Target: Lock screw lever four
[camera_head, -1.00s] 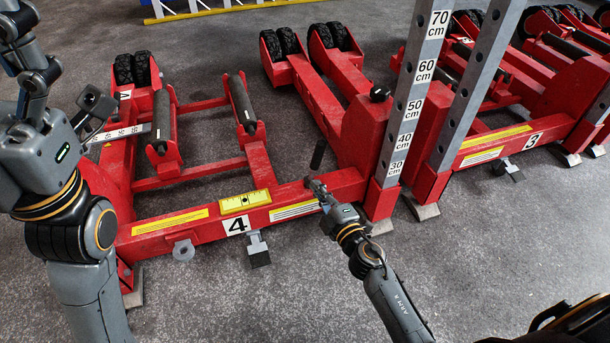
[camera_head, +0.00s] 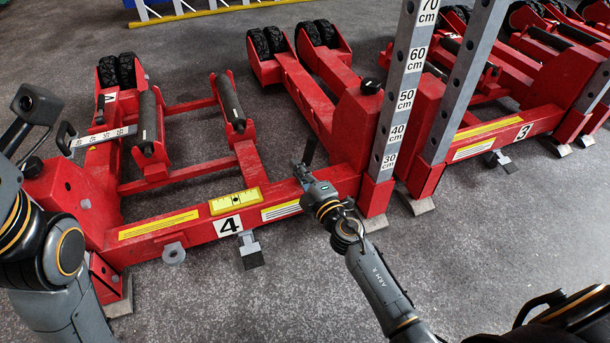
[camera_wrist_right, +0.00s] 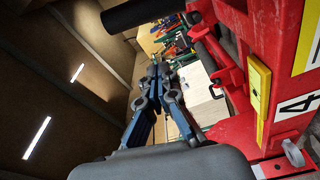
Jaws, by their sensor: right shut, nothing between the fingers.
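The red trolley jack marked 4 (camera_head: 228,226) stands at the left and middle of the head view.
A grey bracket with a black foot (camera_head: 250,249) hangs below the number. The grey post with centimetre marks (camera_head: 403,100) stands right of my right gripper. Jack 3 (camera_head: 524,125) is farther right. The floor (camera_head: 220,305) in front is clear.

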